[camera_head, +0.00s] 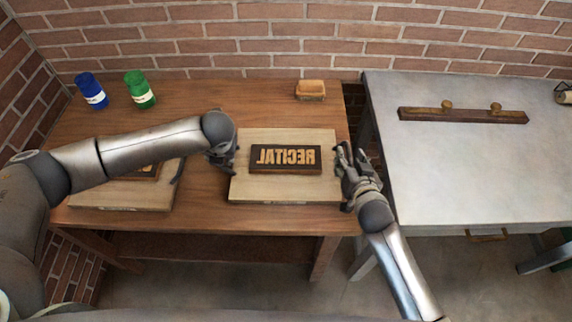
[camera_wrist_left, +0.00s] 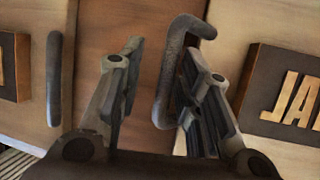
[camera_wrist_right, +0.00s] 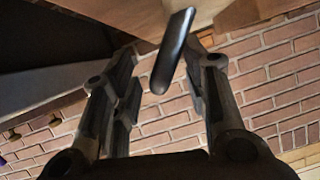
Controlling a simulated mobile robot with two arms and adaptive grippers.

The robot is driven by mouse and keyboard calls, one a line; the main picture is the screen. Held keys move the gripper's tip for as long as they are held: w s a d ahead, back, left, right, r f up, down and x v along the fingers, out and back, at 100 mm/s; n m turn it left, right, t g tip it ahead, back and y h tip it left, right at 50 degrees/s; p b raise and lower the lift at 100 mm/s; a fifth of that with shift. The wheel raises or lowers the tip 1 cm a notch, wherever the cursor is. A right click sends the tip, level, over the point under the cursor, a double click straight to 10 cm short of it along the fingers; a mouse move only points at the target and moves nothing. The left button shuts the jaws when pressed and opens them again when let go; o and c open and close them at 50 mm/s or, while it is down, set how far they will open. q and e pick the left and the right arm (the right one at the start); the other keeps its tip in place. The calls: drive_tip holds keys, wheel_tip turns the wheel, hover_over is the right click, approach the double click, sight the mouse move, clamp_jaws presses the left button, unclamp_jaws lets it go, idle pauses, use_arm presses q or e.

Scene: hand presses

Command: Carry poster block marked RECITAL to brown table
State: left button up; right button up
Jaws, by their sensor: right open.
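The poster block marked RECITAL (camera_head: 246,189) is a pale board with a dark plate whose raised letters read mirrored. It appears to lie flat on the brown table (camera_head: 205,100), near its front right. My left gripper (camera_head: 224,158) is at the block's left side. In the left wrist view its fingers are open, with the block's grey handle (camera_wrist_left: 183,60) between them, close to the right finger. My right gripper (camera_head: 347,160) is at the right side. In the right wrist view it is open, with a grey handle (camera_wrist_right: 172,52) between its fingers.
Another pale board (camera_head: 120,196) with a dark plate lies at the left, partly behind my left arm. Blue (camera_head: 91,91) and green (camera_head: 140,90) cans and a tan block (camera_head: 310,90) stand at the back. A grey table (camera_head: 460,170) bears a wooden bar (camera_head: 463,116).

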use_arm(q)
drive_tip(key=shift+d, duration=0.1)
drive_tip(key=shift+s+r, duration=0.1)
drive_tip(key=shift+r, duration=0.15)
use_arm(e)
drive_tip(key=shift+a, duration=0.1)
drive_tip(key=shift+s+r, duration=0.1)
drive_tip(key=shift+r, duration=0.05)
use_arm(q)
drive_tip(key=v, duration=1.1)
drive_tip(key=shift+r, duration=0.15)
use_arm(e)
drive_tip(key=v, duration=1.1)
drive_tip(key=shift+s, duration=0.4)
use_arm(q)
drive_tip(key=shift+s, duration=0.1)
use_arm(e)
drive_tip(key=shift+r, duration=0.1)
